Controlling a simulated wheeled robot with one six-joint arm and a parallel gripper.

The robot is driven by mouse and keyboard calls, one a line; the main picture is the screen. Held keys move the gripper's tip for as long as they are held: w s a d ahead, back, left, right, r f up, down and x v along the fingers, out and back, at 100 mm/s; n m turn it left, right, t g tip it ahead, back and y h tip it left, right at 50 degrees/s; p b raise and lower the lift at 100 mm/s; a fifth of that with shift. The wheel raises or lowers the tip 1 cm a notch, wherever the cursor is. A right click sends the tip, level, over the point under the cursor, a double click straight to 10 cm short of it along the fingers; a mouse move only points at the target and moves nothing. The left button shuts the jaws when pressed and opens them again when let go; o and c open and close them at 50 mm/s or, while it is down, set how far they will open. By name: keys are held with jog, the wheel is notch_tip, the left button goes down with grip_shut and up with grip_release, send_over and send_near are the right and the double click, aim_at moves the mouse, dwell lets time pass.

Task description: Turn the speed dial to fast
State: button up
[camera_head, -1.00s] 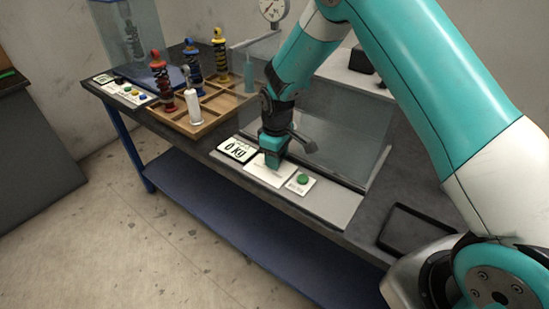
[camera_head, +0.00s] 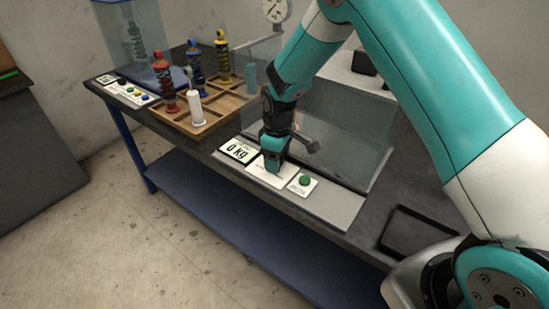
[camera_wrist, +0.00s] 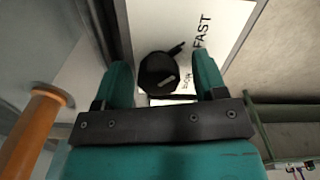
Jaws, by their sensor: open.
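The speed dial (camera_wrist: 158,73) is a round black knob with a thin pointer in the wrist view. It stands on a white plate (camera_wrist: 154,20), with the word FAST printed to its upper right. The pointer slants to the upper right, towards the lettering. My gripper (camera_wrist: 163,62) is open, with one teal finger on each side of the dial. I cannot tell whether either finger touches it. In the head view my gripper (camera_head: 272,160) is low over the white plate (camera_head: 268,176) and hides the dial.
A 0 kg display (camera_head: 238,151) lies left of the plate and a green button (camera_head: 304,180) right of it. A clear screen (camera_head: 345,145) stands behind. A wooden tray (camera_head: 213,118) with coloured springs is further left. A black tray (camera_head: 418,233) lies at right.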

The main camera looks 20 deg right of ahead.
jog(key=shift+r, duration=0.25)
notch_tip(320, 180, up, 17)
jog(key=b, duration=0.2)
jog(key=shift+s, duration=0.15)
